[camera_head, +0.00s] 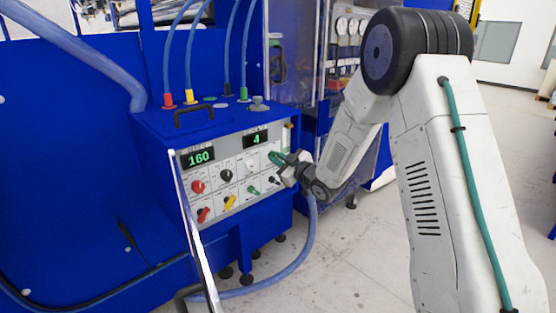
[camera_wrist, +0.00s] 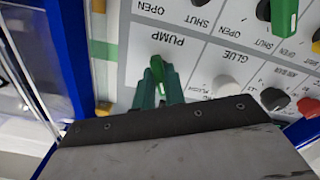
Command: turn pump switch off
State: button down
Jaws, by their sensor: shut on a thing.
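The pump switch (camera_wrist: 157,65) is a small green lever beside the PUMP label on the grey control panel, seen upside down in the wrist view. My gripper (camera_wrist: 160,82) has its dark green fingers shut on this switch, one on each side. In the head view my gripper (camera_head: 276,157) is at the upper right of the panel (camera_head: 238,168), and its fingers cover the switch there. The fingers hide the lower part of the lever and its base.
A white glue knob (camera_wrist: 225,87) sits close beside my fingers. A blue hose (camera_head: 309,240) hangs below my gripper. Floor to the right is open.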

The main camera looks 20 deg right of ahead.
jog(key=shift+n, duration=0.4)
jog(key=c, duration=1.5)
grip_release()
jog(key=shift+o, duration=0.2)
jog(key=v, duration=0.7)
jog(key=shift+s+d, duration=0.2)
jog(key=shift+s, duration=0.15)
